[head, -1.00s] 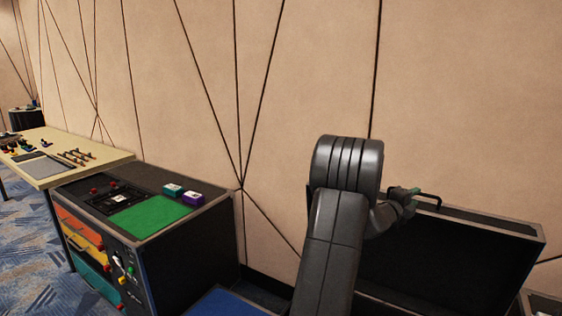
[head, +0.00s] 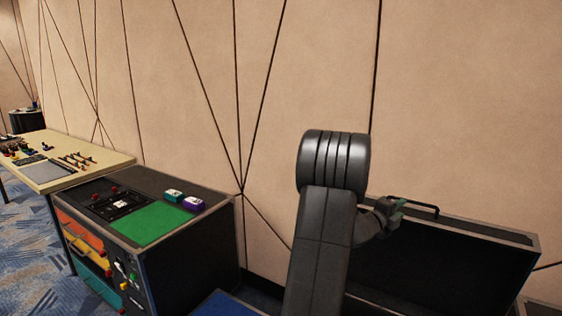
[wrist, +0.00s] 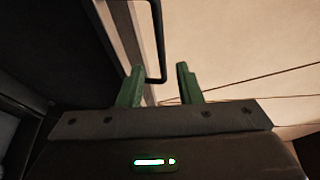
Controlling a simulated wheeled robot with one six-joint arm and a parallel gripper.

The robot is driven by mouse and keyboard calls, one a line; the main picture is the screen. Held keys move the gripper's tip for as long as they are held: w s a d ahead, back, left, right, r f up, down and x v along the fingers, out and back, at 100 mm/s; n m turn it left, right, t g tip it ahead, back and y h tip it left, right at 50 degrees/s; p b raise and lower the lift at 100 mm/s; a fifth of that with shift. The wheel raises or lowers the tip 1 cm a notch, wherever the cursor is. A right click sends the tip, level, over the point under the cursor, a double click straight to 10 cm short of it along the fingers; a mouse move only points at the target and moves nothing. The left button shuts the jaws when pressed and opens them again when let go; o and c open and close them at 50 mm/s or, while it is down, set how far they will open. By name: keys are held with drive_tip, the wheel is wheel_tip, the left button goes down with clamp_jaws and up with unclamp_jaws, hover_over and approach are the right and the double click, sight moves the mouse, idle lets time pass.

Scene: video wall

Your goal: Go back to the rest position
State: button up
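My gripper (wrist: 159,88) shows in the wrist view with its two green fingers apart and nothing between them. A black handle bar (wrist: 158,45) shows beyond the fingers, and I cannot tell how near it is. In the head view my gripper (head: 397,206) is small and partly hidden behind my arm. It is beside the handle (head: 424,207) on the top edge of a large black case (head: 455,268) with a grey rim. My arm covers the left part of that case.
A black cabinet (head: 190,255) with colored drawers and a green top panel (head: 150,222) stands at the left. Teal (head: 173,196) and purple (head: 194,203) boxes sit on it. A cream table (head: 105,160) with tools is farther left. A beige wall (head: 300,70) is behind.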

drive_tip(key=s+a+n+y, duration=0.1)
drive_tip(key=s+a, duration=0.3)
drive_tip(key=a, duration=0.1)
drive_tip(key=shift+a+r+n+t+b, duration=0.2)
drive_tip(key=shift+r+n+t+b, duration=0.1)
drive_tip(key=shift+t, duration=0.1)
